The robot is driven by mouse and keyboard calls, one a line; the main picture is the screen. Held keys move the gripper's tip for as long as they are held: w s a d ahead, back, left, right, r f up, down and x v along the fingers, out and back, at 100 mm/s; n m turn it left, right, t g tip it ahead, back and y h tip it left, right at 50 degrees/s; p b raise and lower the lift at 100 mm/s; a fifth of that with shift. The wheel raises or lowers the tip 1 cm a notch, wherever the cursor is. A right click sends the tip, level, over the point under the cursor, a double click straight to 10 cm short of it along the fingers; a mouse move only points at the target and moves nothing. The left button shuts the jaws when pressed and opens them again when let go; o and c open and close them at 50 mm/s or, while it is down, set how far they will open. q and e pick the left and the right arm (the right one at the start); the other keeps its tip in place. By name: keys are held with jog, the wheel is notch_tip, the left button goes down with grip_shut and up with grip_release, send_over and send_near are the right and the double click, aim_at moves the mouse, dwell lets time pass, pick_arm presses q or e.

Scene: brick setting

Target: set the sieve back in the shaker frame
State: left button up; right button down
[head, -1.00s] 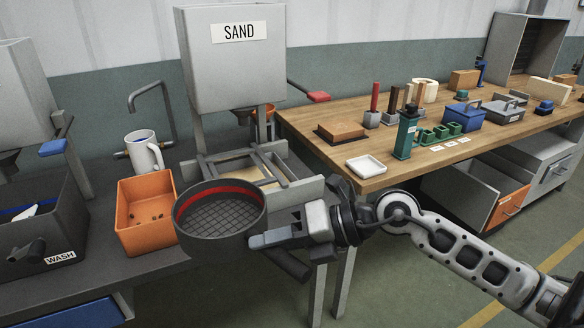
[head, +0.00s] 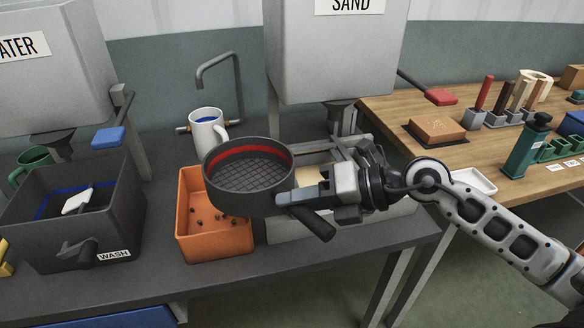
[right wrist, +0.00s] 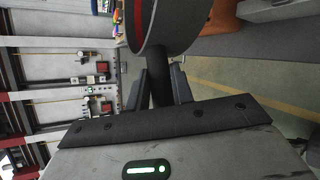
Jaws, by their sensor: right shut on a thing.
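The sieve (head: 250,182) is a round black pan with a mesh floor and a red band inside its rim. My right gripper (head: 300,205) is shut on the sieve's dark handle and holds it up, roughly level, over the orange bin's right side. In the right wrist view the handle (right wrist: 159,88) sits between the two fingers, with the sieve's wall (right wrist: 170,25) above. The shaker frame (head: 345,160) is a grey frame under the sand hopper, behind my gripper. The sieve and my gripper hide part of it. My left gripper is not in view.
The orange bin (head: 215,242) holds several small brown bits. A white mug (head: 207,133) stands behind it. A dark wash tub (head: 110,225) is at left. The sand hopper (head: 335,60) hangs above the frame. A wooden table (head: 395,110) is at right.

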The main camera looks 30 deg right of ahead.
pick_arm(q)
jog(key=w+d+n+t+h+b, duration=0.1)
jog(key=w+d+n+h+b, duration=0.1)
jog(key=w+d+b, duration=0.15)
pick_arm(e)
jog(key=w+d+m+t+h+p, duration=0.25)
jog(key=w+d, duration=0.25)
jog(key=d, duration=0.3)
jog(key=w+d+m+t+h+p, duration=0.1)
jog(key=w+d+m+h, duration=0.2)
jog(key=d, duration=0.5)
jog(key=shift+t+y, duration=0.35)
jog(key=f+b, duration=0.1)
jog(key=f, duration=0.2)
jog(key=w+f+b, duration=0.1)
jog(key=f, duration=0.2)
jog(key=f+b, duration=0.1)
jog(key=f, duration=0.3)
jog(key=shift+w+a, duration=0.2)
jog(key=shift+w, duration=0.05)
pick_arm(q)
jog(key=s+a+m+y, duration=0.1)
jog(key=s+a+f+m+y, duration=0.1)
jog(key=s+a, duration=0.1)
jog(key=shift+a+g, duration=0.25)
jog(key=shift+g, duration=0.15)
pick_arm(e)
jog(key=shift+f, duration=0.15)
